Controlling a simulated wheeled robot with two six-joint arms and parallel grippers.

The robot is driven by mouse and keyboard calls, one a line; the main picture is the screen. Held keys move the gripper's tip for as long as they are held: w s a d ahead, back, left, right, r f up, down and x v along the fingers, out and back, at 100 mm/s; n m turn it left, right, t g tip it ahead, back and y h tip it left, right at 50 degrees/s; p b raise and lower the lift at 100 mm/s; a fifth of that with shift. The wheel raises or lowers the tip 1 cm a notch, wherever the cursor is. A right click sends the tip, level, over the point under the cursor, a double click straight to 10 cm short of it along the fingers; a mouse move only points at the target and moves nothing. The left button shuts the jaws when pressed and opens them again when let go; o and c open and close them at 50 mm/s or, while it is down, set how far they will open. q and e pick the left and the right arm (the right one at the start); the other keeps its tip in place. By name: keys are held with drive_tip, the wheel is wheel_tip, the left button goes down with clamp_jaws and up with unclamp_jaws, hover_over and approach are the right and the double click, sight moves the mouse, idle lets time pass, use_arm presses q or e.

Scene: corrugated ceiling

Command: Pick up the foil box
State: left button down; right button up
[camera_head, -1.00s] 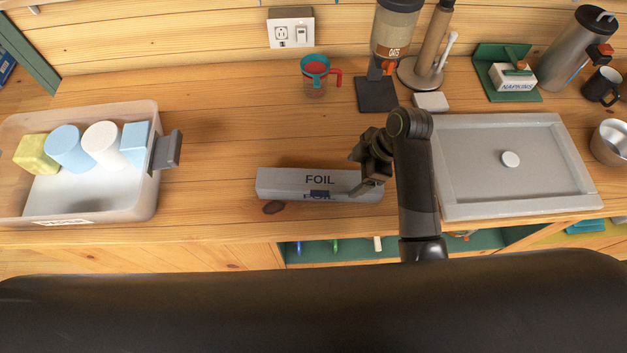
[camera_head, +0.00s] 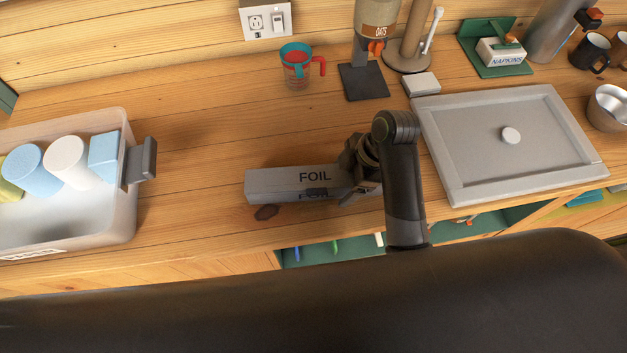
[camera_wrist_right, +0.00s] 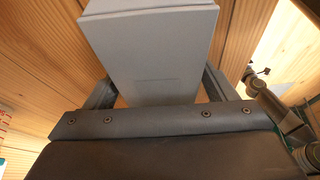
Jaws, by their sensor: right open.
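The foil box (camera_head: 280,184) is a long grey box marked FOIL, lying on the wooden counter near its front edge. My right gripper (camera_head: 352,190) is at the box's right end and hides that end in the head view. In the right wrist view the box (camera_wrist_right: 150,48) lies between the two open fingers of my right gripper (camera_wrist_right: 156,88), one on each side. A narrow gap shows beside the box, and I cannot tell whether either finger touches it. My left gripper is not in view.
A clear bin (camera_head: 122,215) with rolls and blocks stands at left. A grey tray (camera_head: 445,175) lies right of my arm. A red and teal cup (camera_head: 298,72) and an oats dispenser (camera_head: 375,30) stand behind. A small brown object (camera_head: 266,212) lies before the box.

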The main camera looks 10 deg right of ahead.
drive_tip(key=c, duration=1.2)
drive_tip(key=shift+r, duration=0.1)
